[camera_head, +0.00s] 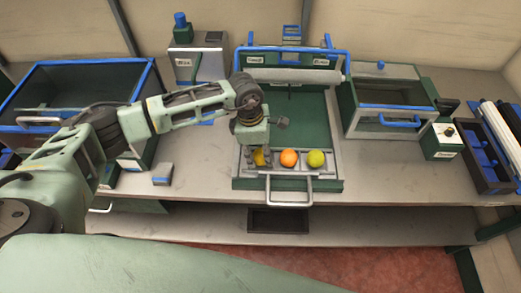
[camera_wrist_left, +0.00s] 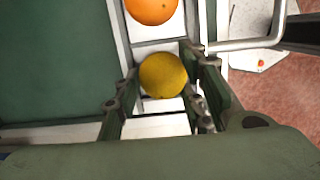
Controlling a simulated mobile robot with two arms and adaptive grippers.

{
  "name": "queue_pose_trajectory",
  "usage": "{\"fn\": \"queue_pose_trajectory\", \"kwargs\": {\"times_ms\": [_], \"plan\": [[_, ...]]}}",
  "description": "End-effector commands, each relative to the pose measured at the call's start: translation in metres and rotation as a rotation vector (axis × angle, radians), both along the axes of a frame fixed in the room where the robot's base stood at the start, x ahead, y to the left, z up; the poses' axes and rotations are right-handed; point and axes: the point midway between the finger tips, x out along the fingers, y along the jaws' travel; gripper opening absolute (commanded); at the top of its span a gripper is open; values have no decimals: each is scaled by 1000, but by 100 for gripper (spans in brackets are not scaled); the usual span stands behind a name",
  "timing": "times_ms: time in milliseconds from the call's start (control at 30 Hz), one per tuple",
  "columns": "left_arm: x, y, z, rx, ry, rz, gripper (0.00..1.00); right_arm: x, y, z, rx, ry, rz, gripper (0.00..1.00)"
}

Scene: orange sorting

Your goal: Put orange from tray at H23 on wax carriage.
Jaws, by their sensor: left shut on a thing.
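My left gripper (camera_head: 257,150) points down at the left end of a row of fruit at the front of a green machine. It is shut on a yellow-orange fruit (camera_wrist_left: 163,75), partly hidden by the fingers in the head view (camera_head: 259,158). In the wrist view the fruit sits between the two fingers, over a pale slotted carriage (camera_wrist_left: 160,127). An orange (camera_head: 288,158) and a yellow-green fruit (camera_head: 315,158) sit to its right in the same row; the orange also shows in the wrist view (camera_wrist_left: 151,8). My right gripper is not in view.
A metal handle (camera_head: 289,204) sticks out at the machine's front. A blue-rimmed bin (camera_head: 50,68) stands left, partly behind my arm. A glass-fronted box (camera_head: 390,122) with a blue handle stands right, beside a small green-white box (camera_head: 441,140) and a dark tray (camera_head: 488,165).

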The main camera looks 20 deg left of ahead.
Motion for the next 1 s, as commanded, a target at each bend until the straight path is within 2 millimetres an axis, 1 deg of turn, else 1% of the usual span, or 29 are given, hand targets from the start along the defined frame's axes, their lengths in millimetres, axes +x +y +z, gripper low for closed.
{"fn": "queue_pose_trajectory", "kwargs": {"times_ms": [133, 167, 333, 367, 633, 767, 800, 867, 1000], "plan": [[0, 0, -5, 0, -1, 0, 10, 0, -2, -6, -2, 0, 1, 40], [0, 0, -3, 0, -1, 0, 40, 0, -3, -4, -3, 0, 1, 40], [0, 0, -2, 0, 0, 0, 55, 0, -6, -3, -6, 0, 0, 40], [0, 0, -2, 0, 0, 0, 56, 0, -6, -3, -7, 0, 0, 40], [0, 0, -2, 0, 0, 0, 56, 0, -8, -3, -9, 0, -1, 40], [0, 0, 4, -1, -1, 0, 56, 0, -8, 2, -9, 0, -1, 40], [1, 1, 6, -2, -5, 0, 56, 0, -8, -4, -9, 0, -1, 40], [1, 2, 16, -1, -7, -1, 56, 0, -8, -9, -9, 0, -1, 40], [1, 7, 45, -2, -9, -2, 56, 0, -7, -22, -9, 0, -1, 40]]}}
